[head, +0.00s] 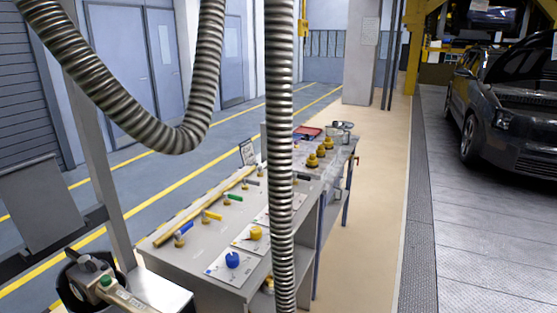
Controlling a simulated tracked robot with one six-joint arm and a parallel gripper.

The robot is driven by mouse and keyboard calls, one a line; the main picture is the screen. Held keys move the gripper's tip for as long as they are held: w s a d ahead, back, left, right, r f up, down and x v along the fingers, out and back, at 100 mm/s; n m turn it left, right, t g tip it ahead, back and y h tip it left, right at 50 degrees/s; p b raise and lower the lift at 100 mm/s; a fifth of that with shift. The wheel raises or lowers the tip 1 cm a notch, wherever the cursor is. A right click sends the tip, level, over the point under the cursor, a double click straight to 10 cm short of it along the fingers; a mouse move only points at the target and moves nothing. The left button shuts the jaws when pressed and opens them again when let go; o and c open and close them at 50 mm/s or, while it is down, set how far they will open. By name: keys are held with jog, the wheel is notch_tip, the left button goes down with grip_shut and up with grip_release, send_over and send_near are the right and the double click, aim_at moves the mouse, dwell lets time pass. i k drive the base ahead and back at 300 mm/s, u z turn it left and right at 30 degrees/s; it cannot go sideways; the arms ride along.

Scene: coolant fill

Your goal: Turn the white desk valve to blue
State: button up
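The grey desk (160,262) stands in the middle of the head view. On white cards nearer the right edge sit a blue knob (232,260) and a yellow knob (256,233). I cannot make out a white valve handle; a hanging hose covers part of the desk. My gripper is not in view.
Ribbed metal hoses (279,120) hang in front of the desk. Several brass pieces (320,151) and a red tray (307,132) are at its far end. A tan aisle (372,200) is free to the right. A dark car (510,120) stands beyond, bonnet raised.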

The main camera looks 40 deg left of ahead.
aim_at(259, 168)
jog(key=u, duration=0.35)
jog(key=i, duration=1.4)
jog(key=u, duration=0.65)
jog(key=i, duration=0.7)
jog(key=u, duration=0.75)
jog(key=i, duration=0.55)
jog(key=u, duration=0.95)
jog(key=i, duration=0.7)
jog(key=u, duration=0.5)
